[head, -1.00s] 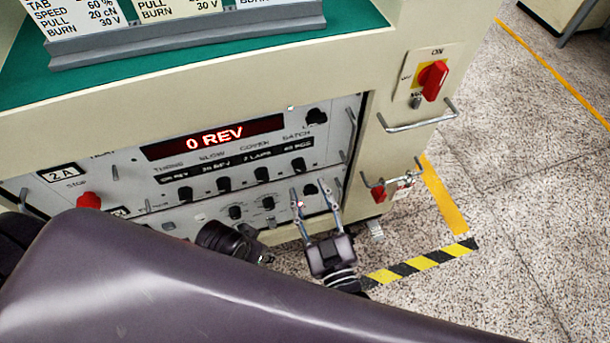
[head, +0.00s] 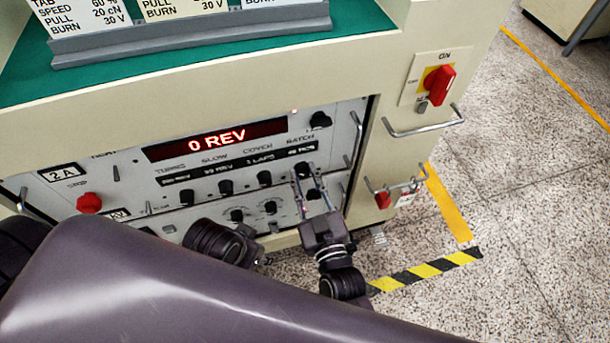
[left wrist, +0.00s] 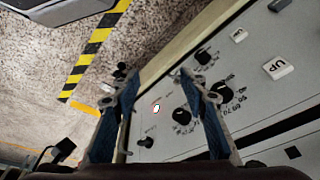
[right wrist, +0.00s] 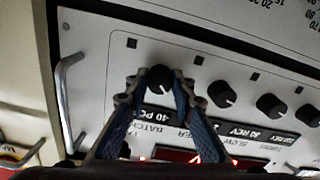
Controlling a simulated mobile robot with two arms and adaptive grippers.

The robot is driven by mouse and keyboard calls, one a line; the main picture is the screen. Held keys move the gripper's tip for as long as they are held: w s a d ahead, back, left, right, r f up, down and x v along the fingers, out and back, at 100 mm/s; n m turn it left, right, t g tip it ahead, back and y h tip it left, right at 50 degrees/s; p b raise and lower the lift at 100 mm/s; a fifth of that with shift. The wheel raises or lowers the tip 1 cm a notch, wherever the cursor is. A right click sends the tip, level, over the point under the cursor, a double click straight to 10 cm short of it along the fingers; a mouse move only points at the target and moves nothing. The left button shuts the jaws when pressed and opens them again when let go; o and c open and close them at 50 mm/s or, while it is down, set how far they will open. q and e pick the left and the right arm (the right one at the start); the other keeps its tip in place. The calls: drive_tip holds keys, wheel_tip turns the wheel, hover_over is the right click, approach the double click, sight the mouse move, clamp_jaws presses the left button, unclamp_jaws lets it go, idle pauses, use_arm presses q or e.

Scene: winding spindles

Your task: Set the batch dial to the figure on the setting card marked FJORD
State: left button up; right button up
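The batch dial (head: 303,170) is a black knob at the right end of the panel's upper knob row. In the right wrist view, the batch dial (right wrist: 159,77) appears upside down, and its window (right wrist: 151,115) seems to read 40 PCS. My right gripper (right wrist: 158,84) has its fingertips on either side of the knob, with a gap showing; no grip is visible. The setting cards (head: 180,8) stand in a grey holder, cut off at the top; their names, FJORD included, are out of view. My left gripper (left wrist: 153,82) is open and empty near the panel's lower knobs.
The red display (head: 217,140) reads 0 REV. Other knobs (head: 225,187) sit close to the left of the batch dial. A metal handle (head: 356,136) stands out to its right. A red switch (head: 437,85) and rail (head: 424,124) are on the cabinet's right side.

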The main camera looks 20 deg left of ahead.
clamp_jaws()
use_arm(q)
drive_tip(key=shift+f, duration=0.1)
use_arm(e)
drive_tip(key=m+p, duration=0.1)
drive_tip(key=m, duration=0.2)
drive_tip(key=shift+p, duration=0.35)
use_arm(q)
wheel_tip(320, 180, down, 8)
drive_tip(key=shift+g+p, duration=0.3)
use_arm(e)
drive_tip(key=shift+m, duration=1.5)
use_arm(q)
drive_tip(key=shift+d+f, duration=0.1)
use_arm(e)
drive_tip(key=o, duration=0.7)
unclamp_jaws()
drive_tip(key=shift+o, duration=0.2)
